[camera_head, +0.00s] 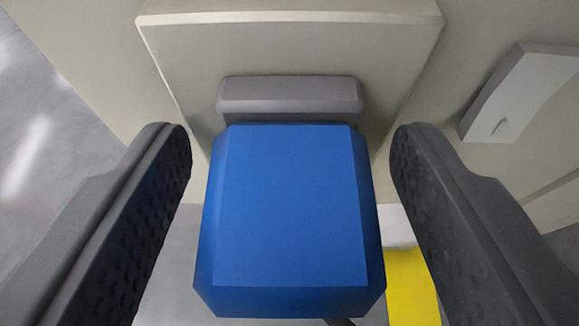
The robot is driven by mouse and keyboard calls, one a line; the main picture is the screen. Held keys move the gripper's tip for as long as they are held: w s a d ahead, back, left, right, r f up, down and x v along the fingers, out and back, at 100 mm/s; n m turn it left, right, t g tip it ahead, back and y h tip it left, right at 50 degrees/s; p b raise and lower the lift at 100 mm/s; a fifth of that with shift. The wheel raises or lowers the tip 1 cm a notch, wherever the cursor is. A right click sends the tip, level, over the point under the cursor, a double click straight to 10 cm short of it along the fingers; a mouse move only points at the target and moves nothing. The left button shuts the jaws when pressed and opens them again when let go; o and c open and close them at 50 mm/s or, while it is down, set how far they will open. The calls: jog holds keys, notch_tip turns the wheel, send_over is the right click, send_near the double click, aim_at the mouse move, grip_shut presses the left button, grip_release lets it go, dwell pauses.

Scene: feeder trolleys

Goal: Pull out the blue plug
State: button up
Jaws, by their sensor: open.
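The blue plug (290,205) is large in the middle of the view. Its far end meets a grey socket piece (290,97) on a beige box. My gripper (290,140) is open, with one dark textured finger to the left of the plug and one to the right. The fingertips reach about as far as the plug's socket end. A gap shows between each finger and the plug, so neither touches it. A bit of dark cable shows under the plug's near end. The rest of the cable is hidden.
The beige box (290,45) stands out from a beige panel (80,60). A pale latch-like piece (522,92) is on the right. A yellow part (411,290) with a white top (396,226) is below right. Grey floor (35,120) shows at left.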

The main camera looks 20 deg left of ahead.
dwell(0.5)
grip_shut()
jog(key=shift+s+p, duration=0.15)
jog(key=shift+p, duration=0.15)
jog(key=shift+s+d+p, duration=0.25)
jog(key=shift+s+p, duration=0.1)
jog(key=shift+s, duration=0.55)
jog(key=shift+s+d+p, duration=0.3)
jog(key=shift+s+p, duration=0.1)
jog(key=shift+s, duration=0.5)
jog(key=shift+s+d+p, duration=0.25)
jog(key=shift+s+p, duration=0.1)
jog(key=shift+s, duration=0.55)
